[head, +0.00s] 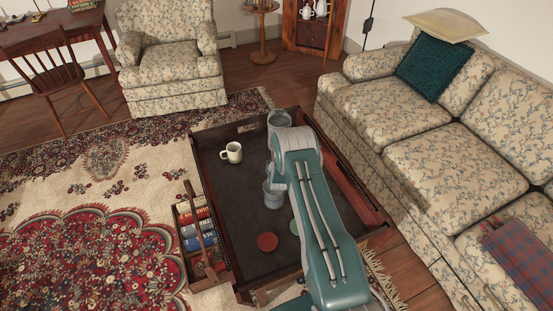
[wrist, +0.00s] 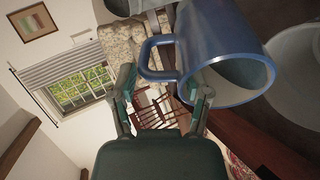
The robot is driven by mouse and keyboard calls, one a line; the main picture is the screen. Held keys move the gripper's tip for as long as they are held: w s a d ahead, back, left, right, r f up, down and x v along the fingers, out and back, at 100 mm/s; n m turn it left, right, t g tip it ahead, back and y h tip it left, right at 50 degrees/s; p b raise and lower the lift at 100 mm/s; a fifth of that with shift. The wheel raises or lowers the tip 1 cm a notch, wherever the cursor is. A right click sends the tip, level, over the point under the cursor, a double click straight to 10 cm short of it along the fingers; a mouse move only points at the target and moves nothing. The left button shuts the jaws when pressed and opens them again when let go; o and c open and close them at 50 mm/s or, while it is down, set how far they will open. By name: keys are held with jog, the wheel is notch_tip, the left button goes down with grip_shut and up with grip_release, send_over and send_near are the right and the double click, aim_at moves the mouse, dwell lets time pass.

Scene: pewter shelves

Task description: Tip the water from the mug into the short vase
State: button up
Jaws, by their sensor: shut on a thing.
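A blue mug (wrist: 215,45) fills the upper right of the wrist view. My gripper (wrist: 163,90) is shut on its handle, with a finger on each side. The room lies sideways in this view, and the mug is tilted well over, its mouth turned partly towards me. Its inside is dark, and I cannot tell whether water is in it. A large pale rounded vessel (wrist: 297,55), apparently the short vase, is close beyond the mug's rim and partly hidden by it. In the head view my arm hides the gripper and the blue mug.
The dark tray-like table (head: 238,210) carries a cream mug (head: 232,152), a red disc (head: 267,242) and a green disc (head: 294,227). A wooden holder with books (head: 198,235) stands at its left. A floral sofa (head: 430,160) is on the right, an armchair (head: 172,60) behind.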

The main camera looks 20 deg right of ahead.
jog(key=shift+s+a+r+t+h, duration=0.35)
jog(key=shift+s+t, duration=0.2)
jog(key=shift+t, duration=0.3)
jog(key=shift+s+a+r+t+h, duration=0.35)
jog(key=shift+s+t, duration=0.2)
jog(key=shift+t, duration=0.3)
dwell(1.8)
jog(key=shift+s+a+n+t+h, duration=0.25)
jog(key=shift+s+a+t, duration=0.35)
jog(key=shift+s, duration=0.25)
jog(key=shift+s+a+n+t+h, duration=0.15)
jog(key=shift+s+a+t+h, duration=0.15)
jog(key=shift+s+t, duration=0.5)
dwell(2.8)
